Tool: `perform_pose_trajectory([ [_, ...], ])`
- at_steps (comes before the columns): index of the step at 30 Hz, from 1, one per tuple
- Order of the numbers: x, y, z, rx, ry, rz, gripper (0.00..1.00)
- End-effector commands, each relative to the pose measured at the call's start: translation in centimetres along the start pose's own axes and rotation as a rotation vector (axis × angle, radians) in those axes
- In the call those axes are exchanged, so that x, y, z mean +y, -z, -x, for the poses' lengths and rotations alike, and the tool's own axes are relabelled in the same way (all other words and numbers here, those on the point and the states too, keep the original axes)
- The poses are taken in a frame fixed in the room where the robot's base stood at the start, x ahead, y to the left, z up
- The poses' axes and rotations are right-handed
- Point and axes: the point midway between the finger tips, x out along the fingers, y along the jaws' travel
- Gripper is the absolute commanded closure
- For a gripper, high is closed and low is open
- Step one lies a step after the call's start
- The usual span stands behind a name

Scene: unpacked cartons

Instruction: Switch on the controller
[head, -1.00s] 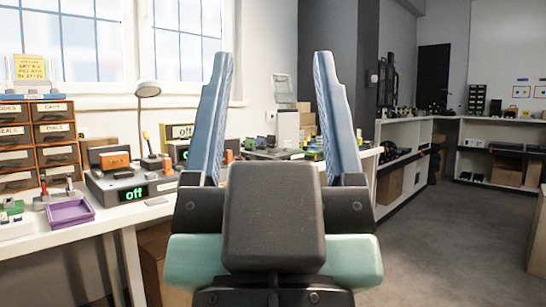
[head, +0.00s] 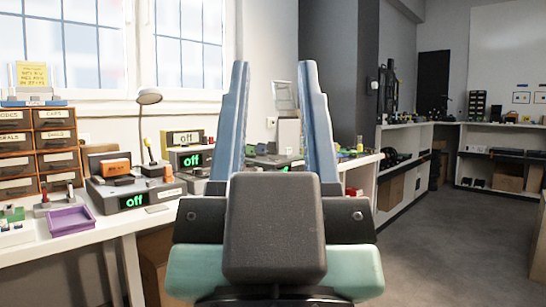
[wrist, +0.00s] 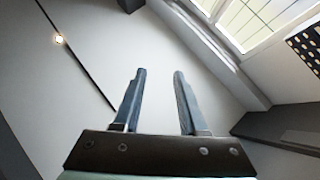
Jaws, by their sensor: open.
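Devices with "off" displays stand on the white bench at left in the head view. I cannot read which one is the controller. My gripper (head: 274,65) is open and empty, pointing up, apart from and to the right of these devices. The wrist view shows the gripper (wrist: 159,72) against bare wall and ceiling.
A brown drawer cabinet (head: 38,150) and a purple tray (head: 71,220) are at the bench's left. A lamp (head: 148,98) rises behind the devices. Shelves (head: 410,165) line the right side. The grey floor (head: 450,240) at right is clear.

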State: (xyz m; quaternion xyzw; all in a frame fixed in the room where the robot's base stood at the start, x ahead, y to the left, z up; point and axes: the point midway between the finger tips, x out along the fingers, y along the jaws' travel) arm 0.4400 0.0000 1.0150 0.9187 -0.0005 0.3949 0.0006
Motion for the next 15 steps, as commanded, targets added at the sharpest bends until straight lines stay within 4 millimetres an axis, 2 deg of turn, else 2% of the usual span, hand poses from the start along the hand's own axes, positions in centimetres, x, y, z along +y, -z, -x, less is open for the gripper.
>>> perform_pose_trajectory([
  [1,0.0,0.6,-0.6,0.000,0.000,0.000,0.69],
  [6,0.0,3.0,-3.2,0.000,0.000,0.000,1.00],
  [15,0.0,10.1,-10.6,0.001,0.001,0.000,1.00],
])
